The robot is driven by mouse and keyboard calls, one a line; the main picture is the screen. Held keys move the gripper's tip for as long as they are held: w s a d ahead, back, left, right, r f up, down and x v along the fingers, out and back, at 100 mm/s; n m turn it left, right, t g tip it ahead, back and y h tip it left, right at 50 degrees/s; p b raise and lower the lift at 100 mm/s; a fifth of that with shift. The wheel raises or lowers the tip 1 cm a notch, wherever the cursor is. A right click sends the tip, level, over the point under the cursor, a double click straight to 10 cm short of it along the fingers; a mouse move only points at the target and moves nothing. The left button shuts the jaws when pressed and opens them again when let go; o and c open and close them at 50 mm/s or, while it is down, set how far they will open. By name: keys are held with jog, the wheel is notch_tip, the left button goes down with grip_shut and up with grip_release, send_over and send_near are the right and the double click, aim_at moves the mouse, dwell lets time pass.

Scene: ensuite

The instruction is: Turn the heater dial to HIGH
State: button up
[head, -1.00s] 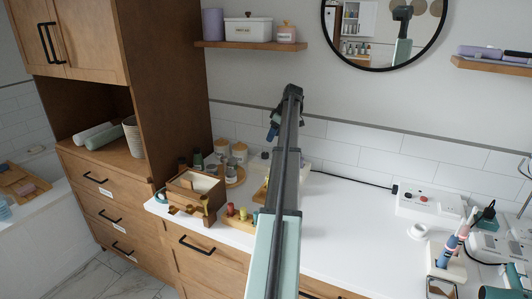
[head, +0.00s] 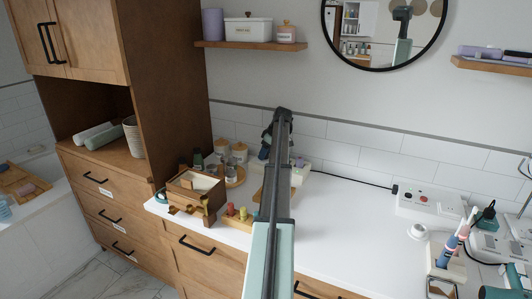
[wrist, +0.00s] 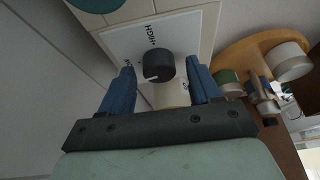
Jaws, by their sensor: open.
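The dark round heater dial (wrist: 158,64) shows in the wrist view on a white panel of the cream heater (wrist: 205,20). A HIGH label (wrist: 151,35) is printed beside the dial. A small pale mark shows near the dial's lower edge. My gripper (wrist: 160,72) is open, with one blue finger on each side of the dial. I cannot tell whether either finger touches it. In the head view, the heater (head: 302,168) is mostly hidden behind my arm, and the dial cannot be seen. My gripper (head: 267,142) is partly hidden there too.
A wooden tray (head: 238,181) with jars stands left of the heater, near a wooden box (head: 208,205). A black cord (head: 350,181) runs right to a white power strip (head: 430,204). The middle of the white counter (head: 350,225) is clear.

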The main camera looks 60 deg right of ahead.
jog(key=c, duration=1)
jog(key=shift+c, duration=0.2)
jog(key=shift+m, duration=0.3)
jog(key=m+h, duration=0.1)
jog(key=m, duration=0.3)
jog(key=shift+a+h, duration=0.2)
jog(key=shift+h, duration=0.2)
jog(key=m+g, duration=0.1)
jog(key=m, duration=0.2)
jog(key=m+h, duration=0.1)
jog(key=m, duration=0.1)
jog(key=shift+w+m+g+h, duration=0.1)
jog(key=shift+m+g+h, duration=0.2)
jog(key=shift+m+g, duration=0.1)
jog(key=m+g, duration=0.1)
jog(key=m, duration=0.1)
jog(key=m+g, duration=0.1)
jog(key=m, duration=0.2)
jog(key=shift+w+h, duration=0.1)
jog(key=shift+h, duration=0.3)
jog(key=shift+m+g, duration=0.8)
jog(key=shift+m, duration=1.6)
